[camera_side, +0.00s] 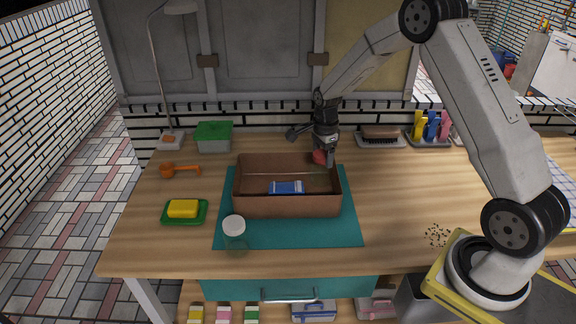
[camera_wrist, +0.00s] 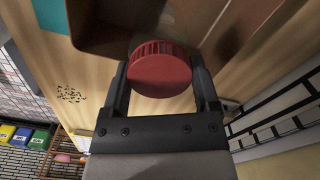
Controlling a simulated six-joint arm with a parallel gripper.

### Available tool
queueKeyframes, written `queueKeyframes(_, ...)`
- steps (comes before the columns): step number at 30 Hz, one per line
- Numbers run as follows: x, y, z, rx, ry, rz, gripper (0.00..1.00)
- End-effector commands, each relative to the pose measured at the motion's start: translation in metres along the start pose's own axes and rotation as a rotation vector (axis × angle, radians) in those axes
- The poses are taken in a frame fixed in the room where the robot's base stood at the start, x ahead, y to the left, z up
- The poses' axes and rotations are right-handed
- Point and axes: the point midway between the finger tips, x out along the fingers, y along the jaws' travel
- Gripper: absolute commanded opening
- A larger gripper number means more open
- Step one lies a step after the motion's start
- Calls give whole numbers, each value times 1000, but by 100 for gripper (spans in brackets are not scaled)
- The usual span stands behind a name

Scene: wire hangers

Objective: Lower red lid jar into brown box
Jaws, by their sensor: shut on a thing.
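A jar with a red lid (camera_side: 319,157) is held in my gripper (camera_side: 325,160) at the back right corner of the brown box. In the wrist view the red lid (camera_wrist: 160,70) sits between the two fingers of my gripper (camera_wrist: 161,85), which are shut on it. The jar's body is hard to make out below the lid. The open brown box (camera_side: 287,206) stands on a teal mat (camera_side: 290,233), and its wall (camera_wrist: 105,35) shows just beyond the lid in the wrist view. A blue and white packet (camera_side: 286,187) lies inside the box.
A clear jar with a white lid (camera_side: 234,232) stands at the box's front left. A yellow sponge on a green dish (camera_side: 184,210), an orange tool (camera_side: 180,169) and a green-lidded container (camera_side: 214,137) are to the left. The table right of the mat is mostly clear.

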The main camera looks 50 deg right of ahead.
Motion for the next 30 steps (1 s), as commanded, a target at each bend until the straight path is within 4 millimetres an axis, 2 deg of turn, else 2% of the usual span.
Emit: queueKeyframes(30, 9, 0, 0, 0, 0, 0, 0)
